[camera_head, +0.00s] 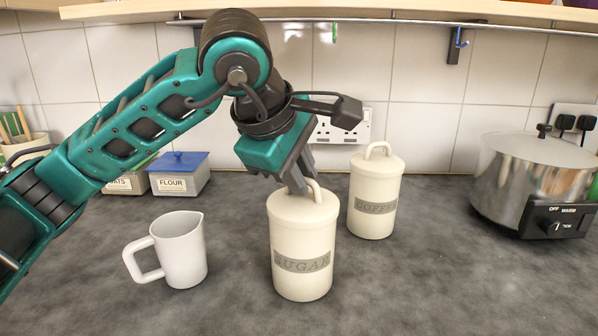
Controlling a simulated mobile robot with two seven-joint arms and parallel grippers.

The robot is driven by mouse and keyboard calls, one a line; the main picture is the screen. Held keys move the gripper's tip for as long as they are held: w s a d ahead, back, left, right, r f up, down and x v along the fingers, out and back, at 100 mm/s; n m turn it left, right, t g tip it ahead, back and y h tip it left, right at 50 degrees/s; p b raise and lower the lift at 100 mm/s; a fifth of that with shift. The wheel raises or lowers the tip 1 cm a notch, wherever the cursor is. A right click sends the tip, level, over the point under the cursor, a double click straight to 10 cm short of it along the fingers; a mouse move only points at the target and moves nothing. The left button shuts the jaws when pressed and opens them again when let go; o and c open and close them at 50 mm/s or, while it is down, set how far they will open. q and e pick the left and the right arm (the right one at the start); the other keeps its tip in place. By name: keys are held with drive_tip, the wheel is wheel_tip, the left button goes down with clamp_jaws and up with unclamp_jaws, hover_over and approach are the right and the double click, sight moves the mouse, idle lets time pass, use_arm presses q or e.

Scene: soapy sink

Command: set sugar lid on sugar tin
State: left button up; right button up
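The cream sugar tin (302,265), labelled SUGAR, stands upright on the dark worktop near the middle of the head view. The cream sugar lid (288,208) sits on top of it and looks level, with a loop handle. My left gripper (301,184) points down at the handle from above. Its fingers overlap the handle and hide part of it. I cannot tell whether they are closed on it or just around it. My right gripper is out of view.
A lidded coffee tin (372,208) stands close behind right of the sugar tin. A white jug (180,250) stands to the left. A flour box (179,176) is behind, and a steel cooker (535,175) is at right. The front worktop is clear.

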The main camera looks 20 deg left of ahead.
use_arm(q)
drive_tip(key=o, duration=0.4)
drive_tip(key=shift+c, duration=0.2)
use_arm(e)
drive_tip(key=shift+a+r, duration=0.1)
use_arm(q)
drive_tip(key=shift+v, duration=1)
drive_tip(key=p+v, duration=0.1)
drive_tip(key=v, duration=1)
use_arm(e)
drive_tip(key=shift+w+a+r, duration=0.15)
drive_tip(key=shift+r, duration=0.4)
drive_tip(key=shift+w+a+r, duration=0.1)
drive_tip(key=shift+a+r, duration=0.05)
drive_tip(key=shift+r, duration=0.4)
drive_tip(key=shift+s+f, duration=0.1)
